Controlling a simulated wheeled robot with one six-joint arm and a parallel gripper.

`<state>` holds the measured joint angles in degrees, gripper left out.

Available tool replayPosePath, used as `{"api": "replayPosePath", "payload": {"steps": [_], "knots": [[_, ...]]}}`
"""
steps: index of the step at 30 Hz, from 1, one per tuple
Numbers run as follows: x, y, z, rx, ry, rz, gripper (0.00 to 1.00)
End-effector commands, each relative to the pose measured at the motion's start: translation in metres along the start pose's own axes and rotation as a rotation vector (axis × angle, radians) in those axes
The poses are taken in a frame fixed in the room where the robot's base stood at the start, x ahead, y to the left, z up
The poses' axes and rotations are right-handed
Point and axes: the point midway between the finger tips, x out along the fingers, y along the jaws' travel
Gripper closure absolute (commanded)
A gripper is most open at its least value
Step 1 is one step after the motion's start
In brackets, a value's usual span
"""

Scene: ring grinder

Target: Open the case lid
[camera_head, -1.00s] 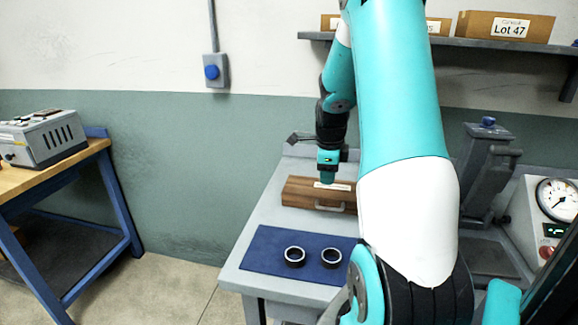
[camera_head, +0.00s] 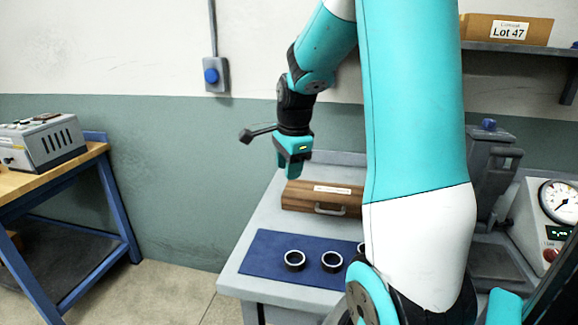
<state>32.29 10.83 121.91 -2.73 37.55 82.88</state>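The wooden case (camera_head: 298,197) lies on the grey bench, its lid down and shut as far as I can see. It has a pale label (camera_head: 332,189) on top and a metal handle (camera_head: 330,210) on its front. Its right end is hidden behind my arm. My gripper (camera_head: 293,174) points down near the case's left end, looking a little above it. It does not appear to hold the case. The fingers are too small and dark to tell whether they are open or shut.
Dark rings (camera_head: 294,260) stand on a blue mat (camera_head: 262,252) in front of the case; one is partly behind my arm. A grey machine (camera_head: 490,170) and a gauge box (camera_head: 556,205) stand to the right. A shelf (camera_head: 520,48) with a box hangs above.

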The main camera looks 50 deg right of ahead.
Motion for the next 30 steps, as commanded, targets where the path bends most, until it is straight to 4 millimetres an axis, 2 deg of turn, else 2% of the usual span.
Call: {"api": "replayPosePath", "payload": {"steps": [20, 23, 26, 29, 30], "knots": [[-0.001, 0.001, 0.005, -0.027, -0.005, -0.001, 0.62], [-0.006, 0.006, 0.028, -0.153, -0.030, -0.005, 0.62], [-0.017, 0.025, 0.077, -0.452, -0.086, -0.014, 0.62], [-0.033, 0.063, 0.140, -0.894, -0.171, -0.040, 0.62], [-0.040, 0.084, 0.163, -1.086, -0.208, -0.057, 0.62]]}}
